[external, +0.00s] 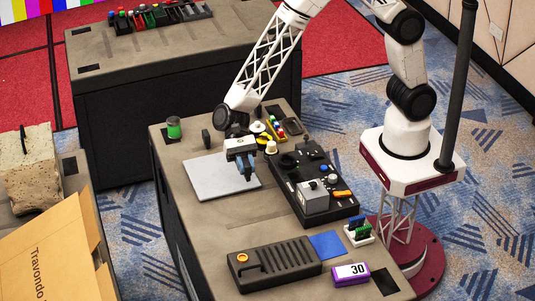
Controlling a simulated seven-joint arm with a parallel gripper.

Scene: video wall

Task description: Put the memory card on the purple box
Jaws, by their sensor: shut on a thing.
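The purple box (350,274) lies at the front right of the workbench, with a white label reading "30" on its face. My gripper (248,174) is low over the light grey mat (205,180), well behind and left of the purple box. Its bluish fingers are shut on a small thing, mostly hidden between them. I cannot make out whether this is the memory card. No other item can be surely told as the memory card at this size.
A black control console (312,180) stands right of my gripper. A green-filled jar (174,128) stands back left.

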